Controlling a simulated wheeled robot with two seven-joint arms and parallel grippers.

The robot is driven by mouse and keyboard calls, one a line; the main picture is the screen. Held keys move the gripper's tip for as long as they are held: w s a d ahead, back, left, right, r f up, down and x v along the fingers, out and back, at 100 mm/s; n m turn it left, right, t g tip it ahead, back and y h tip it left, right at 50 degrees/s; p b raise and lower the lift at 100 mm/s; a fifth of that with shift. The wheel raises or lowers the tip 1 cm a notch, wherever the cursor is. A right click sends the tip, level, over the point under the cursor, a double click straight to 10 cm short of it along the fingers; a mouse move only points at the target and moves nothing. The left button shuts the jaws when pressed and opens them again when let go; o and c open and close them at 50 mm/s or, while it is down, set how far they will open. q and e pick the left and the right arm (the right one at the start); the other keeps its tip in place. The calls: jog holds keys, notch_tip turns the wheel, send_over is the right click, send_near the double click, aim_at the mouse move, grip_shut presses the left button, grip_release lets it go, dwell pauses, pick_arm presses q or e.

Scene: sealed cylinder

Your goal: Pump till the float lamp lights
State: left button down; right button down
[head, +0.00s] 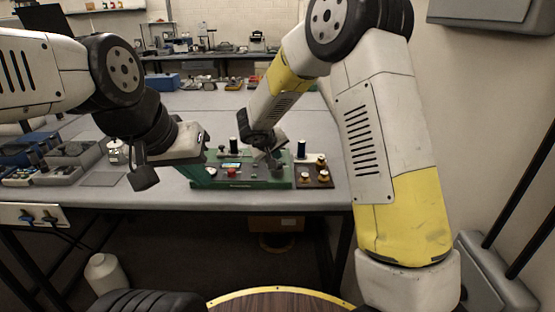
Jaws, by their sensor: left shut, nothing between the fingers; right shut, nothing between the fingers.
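A green device (215,178) with a dark top panel, a small display (232,163) and a red button (232,172) sits near the table's front edge. A dark upright cylinder (233,145) stands at its back left. My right gripper (271,152) is shut and empty, pointing down over the device's right part; I cannot tell whether it touches. My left gripper (145,180) is shut and empty, left of the device and apart from it. I cannot make out the pump handle or float lamp; my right gripper hides part of the panel.
A brown board (326,183) with brass-coloured knobs (321,160) adjoins the device's right side, a dark cylinder (301,149) behind it. A metal jar (118,152) and grey trays (60,165) stand at left.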

jog(key=shift+r, duration=0.1)
jog(key=shift+r, duration=2.45)
dwell(1.3)
notch_tip(320, 180, up, 4)
jog(key=shift+f, duration=0.1)
dwell(0.3)
jog(key=shift+f, duration=4.4)
jog(key=shift+f, duration=0.15)
jog(key=shift+f, duration=0.25)
